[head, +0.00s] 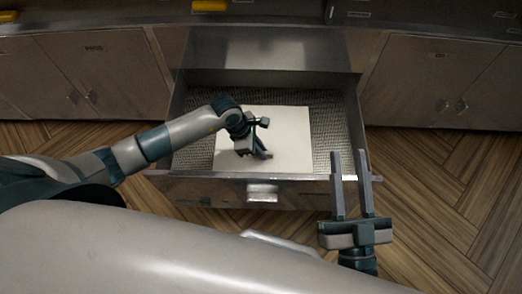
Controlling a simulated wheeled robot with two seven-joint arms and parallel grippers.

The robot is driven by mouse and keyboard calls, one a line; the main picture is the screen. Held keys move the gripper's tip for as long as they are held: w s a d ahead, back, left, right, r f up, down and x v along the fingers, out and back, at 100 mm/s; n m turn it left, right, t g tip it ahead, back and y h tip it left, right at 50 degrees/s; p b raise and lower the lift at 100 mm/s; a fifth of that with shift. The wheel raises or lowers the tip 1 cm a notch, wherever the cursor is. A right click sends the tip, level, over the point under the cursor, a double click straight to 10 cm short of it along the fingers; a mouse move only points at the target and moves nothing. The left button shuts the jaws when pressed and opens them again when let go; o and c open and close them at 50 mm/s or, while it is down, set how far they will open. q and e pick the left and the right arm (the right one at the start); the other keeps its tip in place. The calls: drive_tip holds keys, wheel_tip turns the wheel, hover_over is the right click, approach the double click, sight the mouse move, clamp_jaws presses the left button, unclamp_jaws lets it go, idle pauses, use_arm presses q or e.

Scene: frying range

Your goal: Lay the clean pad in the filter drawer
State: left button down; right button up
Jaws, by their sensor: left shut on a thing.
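The clean pad (289,127) is a flat cream sheet within the outline of the open filter drawer (175,122). Dark mesh on the drawer floor shows around the pad. I cannot tell whether the pad rests on the mesh or is just above it. My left gripper (262,153) reaches in over the drawer's left side and is shut on the pad near its middle; its fingertips are partly hidden by the wrist. My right gripper (351,165) is open and empty, fingers pointing away from me, at the drawer's front right corner.
The drawer's front handle (262,192) faces me. Steel cabinet doors (80,75) stand left of the drawer, and more doors (440,85) stand to its right. Yellow items (209,6) lie on the counter above. Wooden floor (450,190) is clear at right.

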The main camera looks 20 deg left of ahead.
drive_tip(key=shift+s+r, duration=0.1)
drive_tip(key=shift+r, duration=0.1)
use_arm(q)
drive_tip(key=c, duration=1.8)
unclamp_jaws()
